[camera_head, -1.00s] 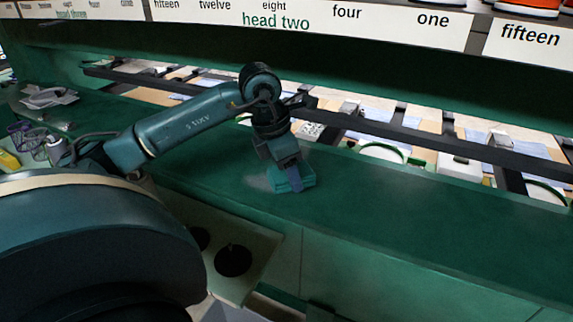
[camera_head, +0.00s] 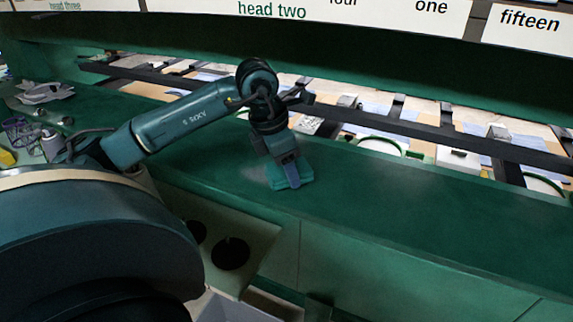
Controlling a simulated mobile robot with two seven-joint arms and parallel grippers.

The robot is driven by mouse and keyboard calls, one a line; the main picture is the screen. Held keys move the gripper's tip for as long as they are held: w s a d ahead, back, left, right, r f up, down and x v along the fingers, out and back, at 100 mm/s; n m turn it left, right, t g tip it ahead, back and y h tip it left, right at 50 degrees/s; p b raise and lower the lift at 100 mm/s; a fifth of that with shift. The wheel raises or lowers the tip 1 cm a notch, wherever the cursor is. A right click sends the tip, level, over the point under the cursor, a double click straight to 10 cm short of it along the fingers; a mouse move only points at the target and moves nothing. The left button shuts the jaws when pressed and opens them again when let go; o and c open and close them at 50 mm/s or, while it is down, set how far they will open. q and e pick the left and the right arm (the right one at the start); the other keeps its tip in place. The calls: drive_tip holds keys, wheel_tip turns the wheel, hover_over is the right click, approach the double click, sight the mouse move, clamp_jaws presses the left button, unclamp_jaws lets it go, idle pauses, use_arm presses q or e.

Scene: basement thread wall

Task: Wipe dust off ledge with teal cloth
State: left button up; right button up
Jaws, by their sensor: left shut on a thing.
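My left gripper (camera_head: 288,170) points down at the green ledge (camera_head: 400,205), shut on the folded teal cloth (camera_head: 303,172). The cloth rests on or just above the ledge top; I cannot tell how firmly it presses. A pale dust patch (camera_head: 257,173) shows on the ledge just left of the cloth. The gripper hides part of the cloth. My right gripper is not in view.
Dark rails (camera_head: 440,136) run behind the ledge, with a white box (camera_head: 458,160) and papers beyond. Grey crumpled items (camera_head: 45,93), a purple wire basket (camera_head: 20,132) and a pale spool (camera_head: 52,145) stand at the left. The ledge right of the cloth is clear.

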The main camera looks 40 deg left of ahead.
sight(256, 171)
use_arm(q)
drive_tip(key=shift+f+b, duration=0.45)
drive_tip(key=shift+f, duration=0.05)
drive_tip(key=shift+s+a+f+b, duration=0.15)
drive_tip(key=shift+s+a+b, duration=0.05)
drive_tip(key=shift+a+b, duration=0.5)
drive_tip(key=shift+s+a+b, duration=0.2)
drive_tip(key=shift+a+b, duration=0.3)
drive_tip(key=shift+a, duration=0.15)
drive_tip(key=shift+s+a+b, duration=0.2)
drive_tip(key=shift+a+b, duration=0.3)
drive_tip(key=shift+a, duration=0.1)
drive_tip(key=a+b, duration=0.2)
drive_tip(key=shift+s+f+b, duration=0.15)
drive_tip(key=shift+s+b, duration=0.2)
drive_tip(key=shift+b, duration=0.05)
drive_tip(key=shift+s+a+b, duration=0.2)
drive_tip(key=shift+a+b, duration=0.35)
drive_tip(key=shift+b, duration=0.05)
drive_tip(key=shift+s+a+b, duration=0.1)
drive_tip(key=shift+a+b, duration=0.2)
drive_tip(key=shift+a, duration=0.05)
